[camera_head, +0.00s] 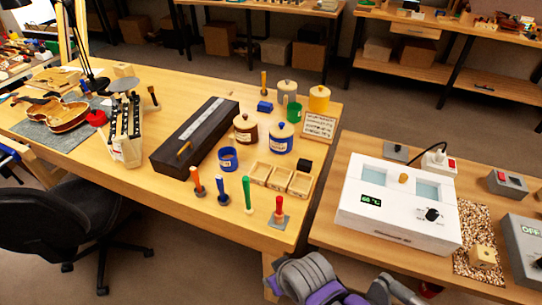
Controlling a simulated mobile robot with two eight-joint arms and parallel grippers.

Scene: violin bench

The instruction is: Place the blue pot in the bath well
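Two blue vessels stand on the main bench. One is a small open blue pot (228,159) with a pale label. The other is a larger blue jar (279,144) with a cream lid and blue knob, behind it to the right. The white bath (397,219) is on the right bench, with a lit display and a black dial. Its top has a left well (381,183) and a right well (428,190), with a small tan knob between them. Neither well shows a pot. Parts of my arm show at the bottom edge, but no gripper fingertips are in view.
A brown jar (245,130), green cup (294,112) and yellow jar (319,98) stand near the blue vessels. Upright coloured-handled tools (247,193) and a wooden divided tray (280,176) are in front. A gap separates the benches. A grey OFF box (524,246) is right of the bath.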

